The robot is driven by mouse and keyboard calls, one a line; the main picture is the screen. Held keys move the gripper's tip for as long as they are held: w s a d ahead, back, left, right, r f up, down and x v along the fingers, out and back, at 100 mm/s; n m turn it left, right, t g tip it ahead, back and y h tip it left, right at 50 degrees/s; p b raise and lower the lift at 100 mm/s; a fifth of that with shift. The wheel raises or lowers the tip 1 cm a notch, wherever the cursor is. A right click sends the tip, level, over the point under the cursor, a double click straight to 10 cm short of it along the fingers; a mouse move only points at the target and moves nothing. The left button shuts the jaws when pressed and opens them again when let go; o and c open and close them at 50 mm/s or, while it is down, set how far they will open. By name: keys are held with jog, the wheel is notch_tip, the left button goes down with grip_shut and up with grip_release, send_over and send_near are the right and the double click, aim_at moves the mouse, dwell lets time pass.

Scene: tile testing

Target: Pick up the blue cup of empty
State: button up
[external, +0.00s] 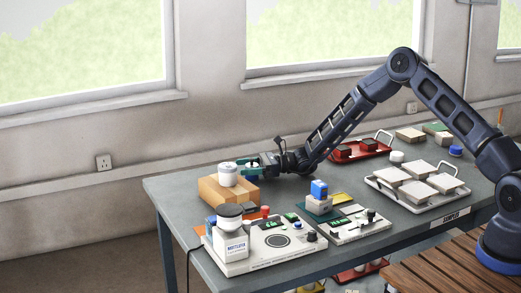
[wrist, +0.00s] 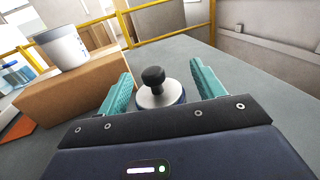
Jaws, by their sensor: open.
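My gripper (external: 251,168) is low over the table's left part, its teal fingers open. In the wrist view the fingers stand on either side of a round thing with a white top, a black knob and a blue lower edge (wrist: 160,97). I cannot tell whether this is the blue cup; its lower body is mostly hidden. A bit of blue (external: 252,177) shows by the fingers in the external view. A white cup-like container (external: 228,174) stands on a cardboard box (external: 211,192), left of my gripper; it also shows in the wrist view (wrist: 62,48).
The cardboard box (wrist: 85,92) is close beside the left finger. A testing device (external: 262,258) stands at the table's front. A white tray of tiles (external: 383,191), a red tray (external: 376,151) and a small blue round thing (external: 455,151) are to the right.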

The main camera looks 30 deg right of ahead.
jog(key=c, duration=1.2)
jog(key=shift+r, duration=0.1)
